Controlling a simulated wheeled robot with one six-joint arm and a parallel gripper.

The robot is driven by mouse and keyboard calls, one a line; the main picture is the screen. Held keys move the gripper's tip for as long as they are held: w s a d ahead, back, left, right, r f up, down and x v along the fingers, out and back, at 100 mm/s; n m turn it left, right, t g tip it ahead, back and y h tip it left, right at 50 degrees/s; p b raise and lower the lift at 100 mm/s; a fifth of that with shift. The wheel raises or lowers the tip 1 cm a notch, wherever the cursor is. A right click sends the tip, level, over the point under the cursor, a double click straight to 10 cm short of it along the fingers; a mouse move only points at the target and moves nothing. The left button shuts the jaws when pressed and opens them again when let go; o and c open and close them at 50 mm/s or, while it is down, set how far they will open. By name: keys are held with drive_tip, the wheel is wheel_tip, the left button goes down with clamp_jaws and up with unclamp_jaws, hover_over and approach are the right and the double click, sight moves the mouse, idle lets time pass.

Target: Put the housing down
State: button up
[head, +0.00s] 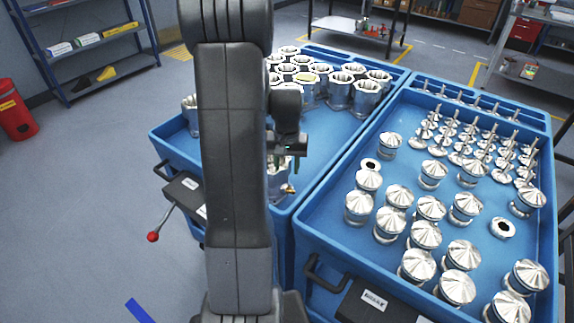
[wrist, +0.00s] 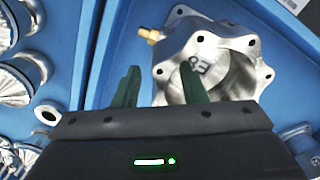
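The housing (wrist: 235,50) is a silver machined part with a scalloped flange, bolt holes, a brass fitting on its side and dark characters inside its bore. In the head view the housing (head: 277,184) is at the near right corner of the left blue trolley (head: 338,125), partly hidden by my arm. My gripper (wrist: 160,85) has two green fingers spread apart. One reaches over the bore, the other is outside the left wall, with a visible gap to it. My gripper (head: 290,150) is just above the housing in the head view.
Several similar housings (head: 340,92) stand at the back of the left trolley. The right blue trolley (head: 330,225) holds many silver conical-topped parts (head: 388,222) and smaller stemmed parts. The left trolley's surface between the back housings and my gripper looks clear.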

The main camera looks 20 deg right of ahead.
wheel_tip(320, 180, up, 12)
drive_tip(key=shift+r, duration=0.15)
idle(0.5)
drive_tip(key=shift+a, duration=0.1)
